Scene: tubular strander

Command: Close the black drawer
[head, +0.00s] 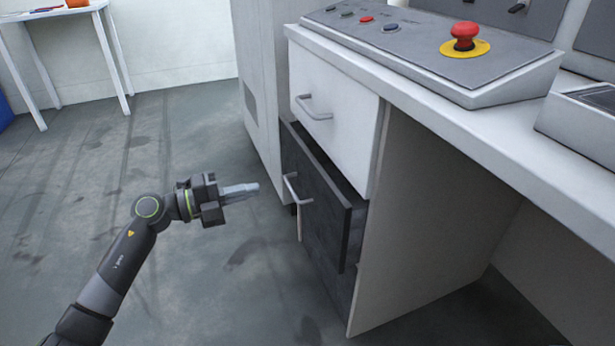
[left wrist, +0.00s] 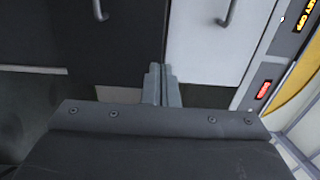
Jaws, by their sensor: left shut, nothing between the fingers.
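The black drawer (head: 325,209) is in the desk's cabinet, below a white drawer (head: 335,125). It stands pulled part way out, with a dark gap along its top edge. Its grey bar handle (head: 296,192) is on its front. My left gripper (head: 257,187) is shut and empty, in front of the black drawer and a little left of its handle, apart from it in the head view. In the left wrist view the shut fingers (left wrist: 163,88) point toward the seam between the black front (left wrist: 75,45) and the white front (left wrist: 205,45). My right gripper is not in view.
The desk top (head: 430,125) carries a sloped control panel (head: 400,50) with a red emergency button (head: 463,36). A side panel (head: 410,220) stands right of the drawers. A white table (head: 50,14) is at the back left. The floor around my left arm is clear.

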